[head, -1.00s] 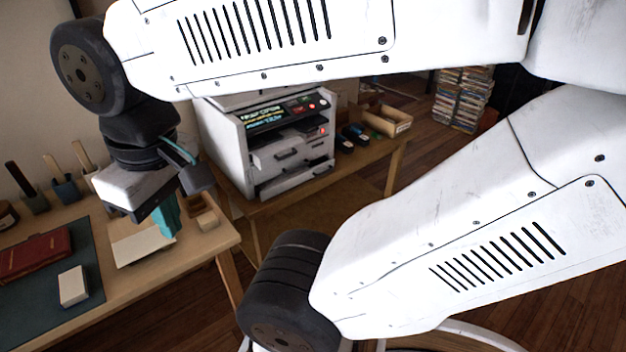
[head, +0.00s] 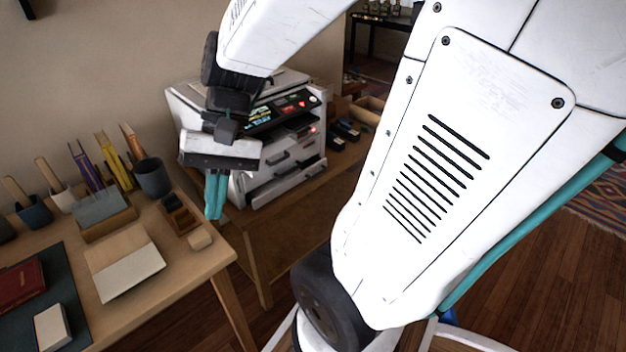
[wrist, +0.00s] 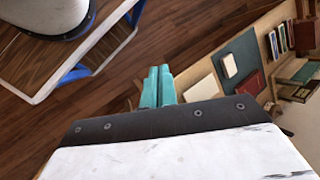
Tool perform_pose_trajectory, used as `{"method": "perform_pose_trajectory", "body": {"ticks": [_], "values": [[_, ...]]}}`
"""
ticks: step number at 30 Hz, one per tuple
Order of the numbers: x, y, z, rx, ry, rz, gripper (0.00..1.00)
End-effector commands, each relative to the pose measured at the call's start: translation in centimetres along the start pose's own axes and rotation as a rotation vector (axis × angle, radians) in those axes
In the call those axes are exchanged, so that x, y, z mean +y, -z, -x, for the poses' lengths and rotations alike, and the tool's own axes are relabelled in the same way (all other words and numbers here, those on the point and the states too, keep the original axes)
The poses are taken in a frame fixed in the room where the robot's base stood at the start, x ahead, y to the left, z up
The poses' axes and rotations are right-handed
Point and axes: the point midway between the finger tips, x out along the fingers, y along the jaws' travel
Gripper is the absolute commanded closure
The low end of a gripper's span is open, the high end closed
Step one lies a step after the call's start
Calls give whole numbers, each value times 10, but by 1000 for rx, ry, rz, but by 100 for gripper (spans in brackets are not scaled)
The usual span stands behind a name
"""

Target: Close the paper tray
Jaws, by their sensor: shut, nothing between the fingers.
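The white copier (head: 292,181) stands on a wooden table at the middle of the head view, with a lit control panel. Its lower paper tray (head: 286,184) appears to stick out at the front, below another drawer (head: 282,164). My gripper (head: 215,212) points down in front of the copier's left side, with its teal fingers together and empty. It hides part of the copier's front left. In the wrist view the teal fingers (wrist: 157,72) are also together, with nothing between them; the copier is not visible there.
A desk at left carries a paper stack (head: 125,264), a red book (head: 18,284), a small white box (head: 52,327) and several holders; a dark cup (head: 152,178) stands at its back. Small dark items (head: 345,130) and a wooden box (head: 368,108) lie right of the copier.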

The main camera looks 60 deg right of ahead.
Motion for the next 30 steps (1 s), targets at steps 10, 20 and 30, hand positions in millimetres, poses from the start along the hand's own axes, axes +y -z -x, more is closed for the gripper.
{"method": "perform_pose_trajectory", "body": {"ticks": [10,20,30], "values": [[37,122,5,-154,678,-586,100],[189,236,11,-53,1385,-1118,100],[403,255,-50,248,1997,-1605,100]]}}
